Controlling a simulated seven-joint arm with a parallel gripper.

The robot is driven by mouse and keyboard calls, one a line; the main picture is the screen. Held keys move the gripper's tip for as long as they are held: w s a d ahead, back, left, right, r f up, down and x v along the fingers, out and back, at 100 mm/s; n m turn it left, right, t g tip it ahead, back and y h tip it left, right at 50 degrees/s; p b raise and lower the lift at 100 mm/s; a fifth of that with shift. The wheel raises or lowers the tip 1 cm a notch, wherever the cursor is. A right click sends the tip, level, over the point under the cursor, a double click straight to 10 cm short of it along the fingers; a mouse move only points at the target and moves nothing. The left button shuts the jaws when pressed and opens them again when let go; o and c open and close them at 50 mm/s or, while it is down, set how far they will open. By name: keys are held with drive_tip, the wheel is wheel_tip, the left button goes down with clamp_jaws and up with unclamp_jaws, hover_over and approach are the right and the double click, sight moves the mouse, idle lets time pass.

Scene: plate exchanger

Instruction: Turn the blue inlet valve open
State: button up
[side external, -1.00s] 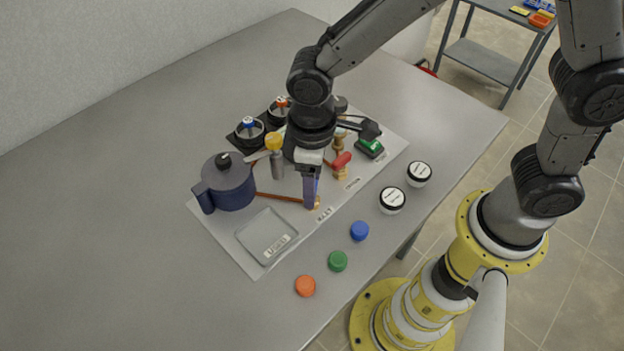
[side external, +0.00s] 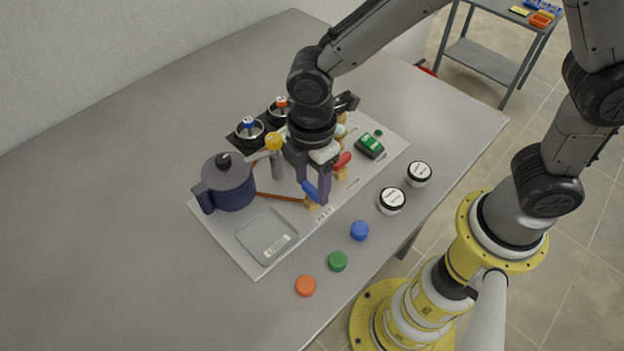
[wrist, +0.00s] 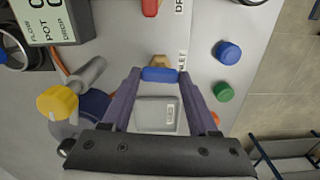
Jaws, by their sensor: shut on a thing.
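The blue inlet valve handle (side external: 309,190) is a short blue lever on a brass body at the front edge of the white panel, by a printed label. My gripper (side external: 314,187) points down over it with its purple fingers on the handle. In the wrist view the handle (wrist: 160,75) spans the gap between the fingertips (wrist: 159,78) and touches both. My gripper is shut on it. Part of the brass valve body is hidden behind the handle and fingers.
A red-handled valve (side external: 342,160) is close to the right of my gripper. A yellow knob (side external: 274,141) and a dark blue pot (side external: 229,184) are to the left. A green display (side external: 369,146) and several loose caps lie to the right and front.

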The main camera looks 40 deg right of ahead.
sight(312, 188)
drive_tip(key=shift+r+n, duration=0.1)
drive_tip(key=shift+n, duration=0.5)
drive_tip(key=o, duration=1.4)
wheel_tip(312, 188, up, 14)
drive_tip(key=shift+f, duration=0.1)
